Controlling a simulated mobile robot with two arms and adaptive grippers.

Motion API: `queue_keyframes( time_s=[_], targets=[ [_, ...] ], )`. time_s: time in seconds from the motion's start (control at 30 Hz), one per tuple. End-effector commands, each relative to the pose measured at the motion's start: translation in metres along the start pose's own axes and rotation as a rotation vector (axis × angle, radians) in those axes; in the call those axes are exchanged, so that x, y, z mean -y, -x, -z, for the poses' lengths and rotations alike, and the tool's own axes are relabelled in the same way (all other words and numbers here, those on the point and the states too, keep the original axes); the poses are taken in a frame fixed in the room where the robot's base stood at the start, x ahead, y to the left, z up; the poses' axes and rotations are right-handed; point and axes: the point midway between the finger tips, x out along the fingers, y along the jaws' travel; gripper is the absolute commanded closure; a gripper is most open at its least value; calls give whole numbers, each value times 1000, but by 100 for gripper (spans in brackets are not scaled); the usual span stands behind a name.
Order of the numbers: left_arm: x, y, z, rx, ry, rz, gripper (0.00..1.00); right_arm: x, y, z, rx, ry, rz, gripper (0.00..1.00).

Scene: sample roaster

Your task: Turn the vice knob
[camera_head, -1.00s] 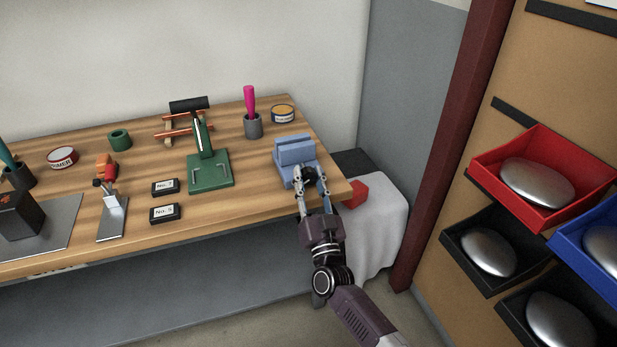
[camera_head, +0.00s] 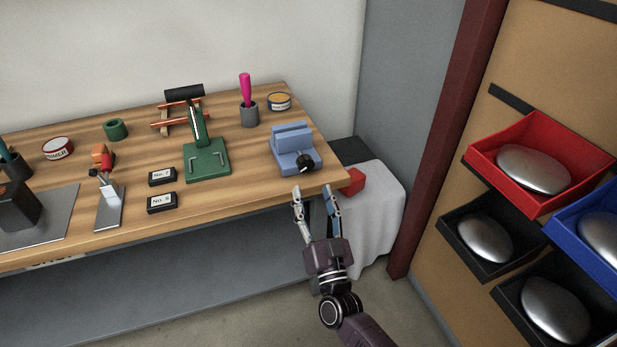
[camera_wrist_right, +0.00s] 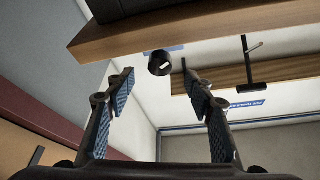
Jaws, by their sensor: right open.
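The blue vice (camera_head: 293,150) sits on the wooden bench near its right front corner. Its black knob (camera_head: 305,164) faces the front and carries a light mark. My right gripper (camera_head: 313,190) is open and empty, just in front of the bench edge and short of the knob, touching nothing. In the right wrist view the black knob (camera_wrist_right: 160,63) shows beyond and between the two spread fingers (camera_wrist_right: 158,82), with a pale slanted mark on its face. My left gripper is not in view.
The bench (camera_head: 240,190) holds a green press (camera_head: 207,160), black blocks (camera_head: 162,202), a grey cup (camera_head: 249,114) with a pink-handled tool, and a tin (camera_head: 279,102). A red object (camera_head: 352,181) lies right of the bench. Wall bins (camera_head: 485,160) hold silvery objects at the right.

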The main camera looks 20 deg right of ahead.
Motion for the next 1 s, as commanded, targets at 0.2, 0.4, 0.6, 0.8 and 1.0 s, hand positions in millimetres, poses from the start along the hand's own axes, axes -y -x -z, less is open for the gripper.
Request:
queue_keyframes(
  time_s=[0.2,0.4,0.6,0.8,1.0],
  targets=[
    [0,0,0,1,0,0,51,0,28,0,0,1,0,51],
    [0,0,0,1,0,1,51,0,33,0,-1,0,0,51],
    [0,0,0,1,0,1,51,0,32,0,-1,0,1,51],
    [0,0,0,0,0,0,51,0,32,0,1,0,2,51],
    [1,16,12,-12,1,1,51,20,38,-14,113,2,66,51]
  ],
)
